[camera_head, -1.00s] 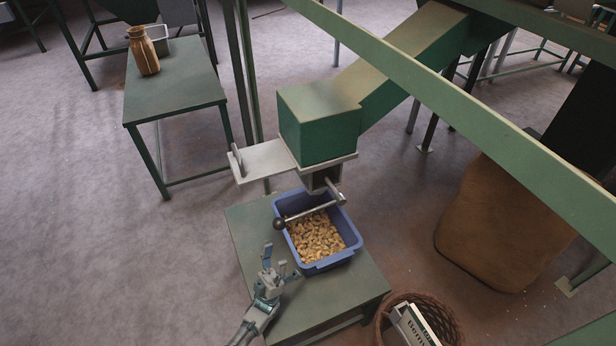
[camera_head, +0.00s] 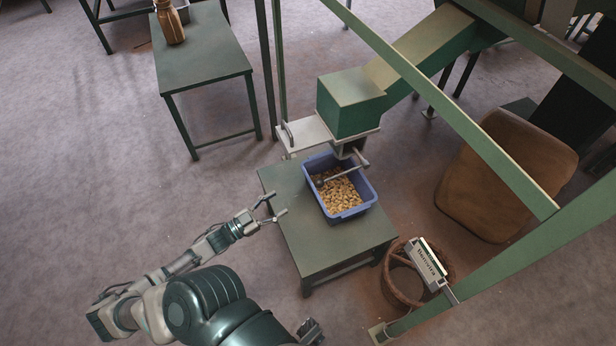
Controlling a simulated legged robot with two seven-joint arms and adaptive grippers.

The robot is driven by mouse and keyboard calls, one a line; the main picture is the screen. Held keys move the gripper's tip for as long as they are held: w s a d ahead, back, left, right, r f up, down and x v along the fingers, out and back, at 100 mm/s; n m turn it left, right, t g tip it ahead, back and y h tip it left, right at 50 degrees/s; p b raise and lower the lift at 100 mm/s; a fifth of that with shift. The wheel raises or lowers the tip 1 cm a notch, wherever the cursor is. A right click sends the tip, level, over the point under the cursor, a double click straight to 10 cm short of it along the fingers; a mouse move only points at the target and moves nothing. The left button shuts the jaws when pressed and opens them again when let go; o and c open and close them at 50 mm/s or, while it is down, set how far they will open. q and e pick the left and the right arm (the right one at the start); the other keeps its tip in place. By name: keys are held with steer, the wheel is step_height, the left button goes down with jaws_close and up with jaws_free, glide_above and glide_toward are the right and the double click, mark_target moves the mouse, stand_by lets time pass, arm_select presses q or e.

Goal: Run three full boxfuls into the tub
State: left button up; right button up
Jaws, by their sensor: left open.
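The blue tub (camera_head: 352,212) stands on a low green table (camera_head: 288,222) under the chute and holds a layer of tan nuts (camera_head: 341,194). A green chute ends in a block (camera_head: 347,104) above it. Under the block are a pale plate (camera_head: 306,133) with an upright handle at its left and a small grey box-shaped outlet (camera_head: 350,147). A rod lever (camera_head: 345,173) with a dark ball knob crosses over the tub's far part. My left gripper (camera_head: 281,203) is open and empty, over the table's left edge, apart from the tub. My right gripper does not show clearly.
A wicker basket (camera_head: 392,284) with a lettered white item (camera_head: 428,262) stands on the floor right of the table. A green frame beam (camera_head: 470,130) crosses at right. A big brown sack (camera_head: 500,190) stands behind. Another green table (camera_head: 203,65) holds a brown jar (camera_head: 170,22).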

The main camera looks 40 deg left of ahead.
mark_target(319, 182)
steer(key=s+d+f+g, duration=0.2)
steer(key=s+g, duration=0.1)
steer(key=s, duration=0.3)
arm_select(q)
steer(key=shift+g, duration=0.7)
steer(key=b+x, duration=0.1)
steer(key=x, duration=0.6)
steer(key=b+x, duration=0.1)
steer(key=x, duration=0.7)
steer(key=shift+d, duration=0.3)
steer(key=shift+w+d, duration=0.1)
steer(key=shift+w, duration=0.35)
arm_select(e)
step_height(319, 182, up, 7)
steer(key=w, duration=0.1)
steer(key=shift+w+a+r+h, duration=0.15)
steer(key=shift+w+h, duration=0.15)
arm_select(q)
steer(key=shift+c, duration=0.2)
jaws_close()
